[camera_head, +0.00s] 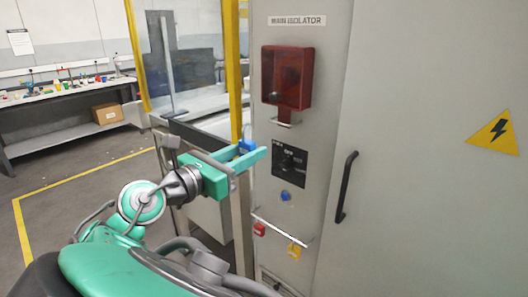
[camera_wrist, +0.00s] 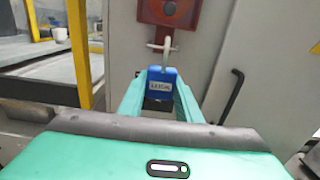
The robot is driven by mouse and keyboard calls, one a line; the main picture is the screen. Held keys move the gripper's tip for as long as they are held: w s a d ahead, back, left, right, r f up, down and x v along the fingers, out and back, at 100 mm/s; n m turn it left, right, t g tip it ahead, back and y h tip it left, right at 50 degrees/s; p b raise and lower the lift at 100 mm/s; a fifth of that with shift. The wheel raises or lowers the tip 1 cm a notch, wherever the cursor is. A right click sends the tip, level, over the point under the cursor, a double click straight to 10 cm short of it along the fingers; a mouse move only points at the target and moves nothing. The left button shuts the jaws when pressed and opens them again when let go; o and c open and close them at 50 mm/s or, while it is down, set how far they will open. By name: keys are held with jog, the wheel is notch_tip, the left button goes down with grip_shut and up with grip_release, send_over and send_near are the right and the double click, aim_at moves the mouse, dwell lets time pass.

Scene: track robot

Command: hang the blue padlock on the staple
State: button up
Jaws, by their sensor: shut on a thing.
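The blue padlock (camera_head: 247,146) is held between the teal fingers of my gripper (camera_head: 252,157), upright with its shackle up. In the wrist view the padlock (camera_wrist: 161,88) shows a white label and sits between the fingertips (camera_wrist: 160,103). The staple (camera_head: 287,121) is a pale metal piece on the grey panel below the red box. In the head view the padlock is left of the staple and lower, apart from it. In the wrist view the shackle overlaps the staple (camera_wrist: 156,46); that view alone does not show the depth between them.
The red box (camera_head: 287,77) is above the staple. A black switch plate (camera_head: 289,162) and a blue round piece (camera_head: 285,196) are below. A rail (camera_head: 281,230) carries red (camera_head: 259,229) and yellow (camera_head: 294,250) padlocks. A black door handle (camera_head: 346,187) sticks out at right.

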jog(key=shift+x, duration=6)
jog(key=shift+d+f, duration=0.1)
jog(key=shift+f, duration=0.65)
jog(key=o, duration=1.2)
jog(key=shift+c, duration=0.2)
jog(key=shift+s+f, duration=0.1)
jog(key=shift+s, duration=0.05)
